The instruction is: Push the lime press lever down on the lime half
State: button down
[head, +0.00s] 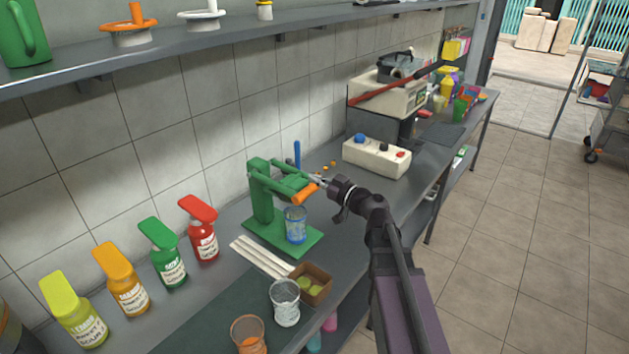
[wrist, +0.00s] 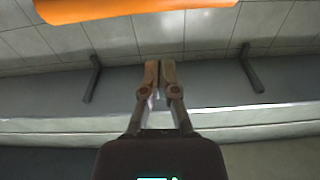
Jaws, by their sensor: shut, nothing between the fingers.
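The green lime press (head: 262,192) stands on its green base plate on the counter. Its lever runs roughly level toward the right and ends in an orange handle (head: 305,194). A blue-tinted glass (head: 296,226) stands on the base under the lever. A lime half in the press cannot be made out. My gripper (head: 316,179) is at the handle end of the lever, close to the handle; contact cannot be told. In the wrist view my gripper (wrist: 160,66) is shut and empty, with the orange handle (wrist: 130,8) across the top of the picture.
A small brown box (head: 323,284) holds green lime pieces, with a clear glass (head: 285,303) beside it. Several coloured bottles (head: 168,258) line the wall at left. A cream control box (head: 377,157) sits behind the press. The wall shelf (head: 185,52) runs above.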

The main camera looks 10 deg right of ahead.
jog(key=s+d+f+b, duration=0.4)
jog(key=f+b, duration=0.3)
jog(key=shift+d+f, duration=0.2)
jog(key=shift+f, duration=0.15)
jog(key=shift+s, duration=0.1)
dwell(0.4)
jog(key=s+a+f+m+g+h+p, duration=0.2)
jog(key=s+a+f+g+h+p, duration=0.25)
jog(key=s+f+g, duration=0.3)
jog(key=s+d+f+m+g+h+p, duration=0.3)
jog(key=s+d+m+g+h, duration=0.2)
jog(key=s+d+m+h, duration=0.1)
jog(key=shift+s+d+f+m+g+h+p, duration=0.35)
jog(key=shift+s+d+h, duration=0.35)
jog(key=shift+s+h, duration=0.7)
